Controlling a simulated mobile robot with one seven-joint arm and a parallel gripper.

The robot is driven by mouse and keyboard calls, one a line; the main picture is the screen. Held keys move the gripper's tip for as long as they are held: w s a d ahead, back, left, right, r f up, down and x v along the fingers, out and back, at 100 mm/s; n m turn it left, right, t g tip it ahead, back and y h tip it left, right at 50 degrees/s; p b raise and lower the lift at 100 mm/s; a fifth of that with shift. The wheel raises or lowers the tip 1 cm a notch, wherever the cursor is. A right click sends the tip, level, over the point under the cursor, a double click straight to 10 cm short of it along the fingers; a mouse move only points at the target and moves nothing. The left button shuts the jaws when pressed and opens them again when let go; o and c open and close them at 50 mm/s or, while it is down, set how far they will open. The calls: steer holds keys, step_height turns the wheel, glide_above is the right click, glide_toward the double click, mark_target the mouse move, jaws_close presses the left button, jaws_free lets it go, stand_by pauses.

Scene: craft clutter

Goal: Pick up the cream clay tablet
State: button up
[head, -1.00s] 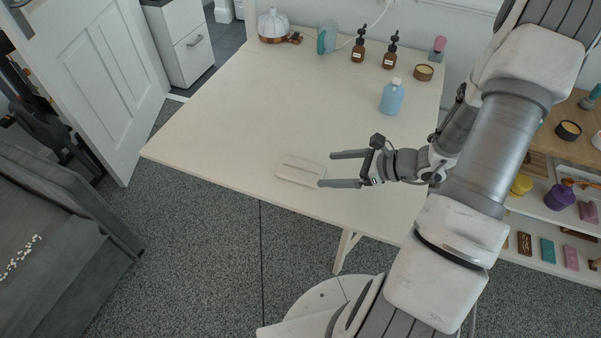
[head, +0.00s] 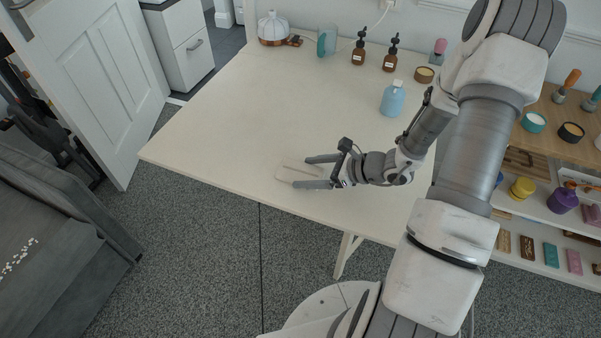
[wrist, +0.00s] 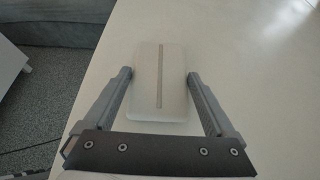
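The cream clay tablet (head: 286,174) lies flat near the front edge of the white table (head: 225,130). It is a pale rounded slab with a long groove, which shows clearly in the wrist view (wrist: 147,95). My gripper (head: 299,172) is open and low over the table, with its fingers reaching toward the tablet. In the wrist view the two fingers (wrist: 158,80) stand on either side of the tablet's near part, with a gap on each side. The gripper partly hides the tablet in the head view.
A blue bottle (head: 393,98), two brown dropper bottles (head: 389,58) and a tan tin (head: 424,75) stand at the table's back right. A white-domed diffuser (head: 272,27) is at the back left. Shelves with several craft items are at right. The table's middle is clear.

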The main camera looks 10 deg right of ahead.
steer(key=c, duration=1)
